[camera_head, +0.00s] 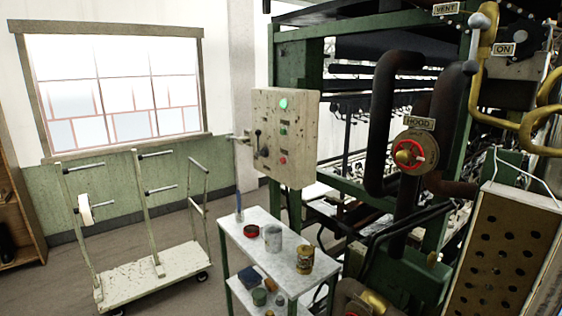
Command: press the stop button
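A pale, worn control box (300,142) is mounted on the green machine frame, right of the window. On its front are a green round piece (284,104) at the top, a smaller green button (283,130) in the middle and a red button (283,160) low down. The labels beside them are too small to read, so I cannot confirm which is stop. A dark lever (258,145) sits left of the buttons. Nothing covers the box front. My gripper is not in view.
A small two-shelf table (265,227) with cans and a blue-topped bottle stands below the box. A white rack cart (150,278) stands left. Dark pipes and a red-rimmed HOOD valve (410,152) lie right. Floor (200,235) shows between cart and table.

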